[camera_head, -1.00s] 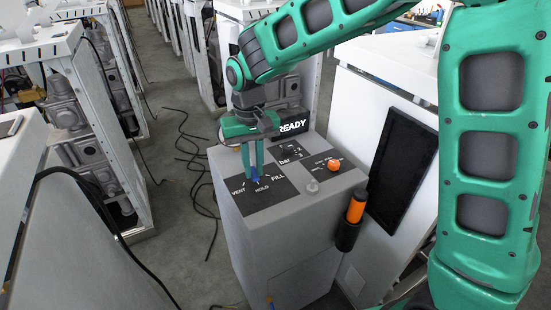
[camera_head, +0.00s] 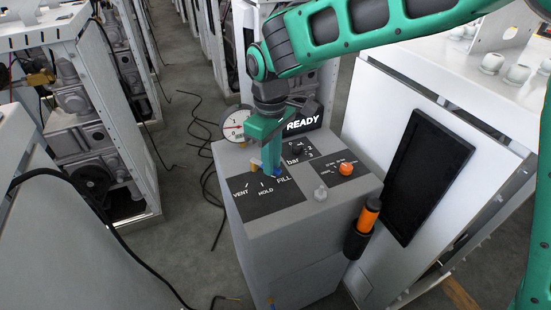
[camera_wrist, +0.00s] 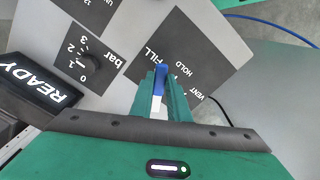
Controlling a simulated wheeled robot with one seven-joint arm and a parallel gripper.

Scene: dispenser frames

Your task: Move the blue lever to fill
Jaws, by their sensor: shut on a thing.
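The blue lever (camera_wrist: 160,78) lies between the fingers of my gripper (camera_wrist: 162,90) in the wrist view. A small blue part of it shows at my fingertips in the head view (camera_head: 277,172). My gripper (camera_head: 269,170) points down at the black lever panel (camera_head: 262,203), shut on the lever. The panel carries the labels VENT, HOLD and FILL. My fingertips and the lever are beside the FILL label (camera_head: 284,180). The lever's pivot is mostly hidden by my fingers.
A round gauge (camera_head: 236,124) and a READY display (camera_head: 301,122) stand behind the panel. A bar dial (camera_head: 299,150), an orange button (camera_head: 345,169) and a grey knob (camera_head: 320,194) sit on the console top. An orange-handled item (camera_head: 367,214) hangs at its right side.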

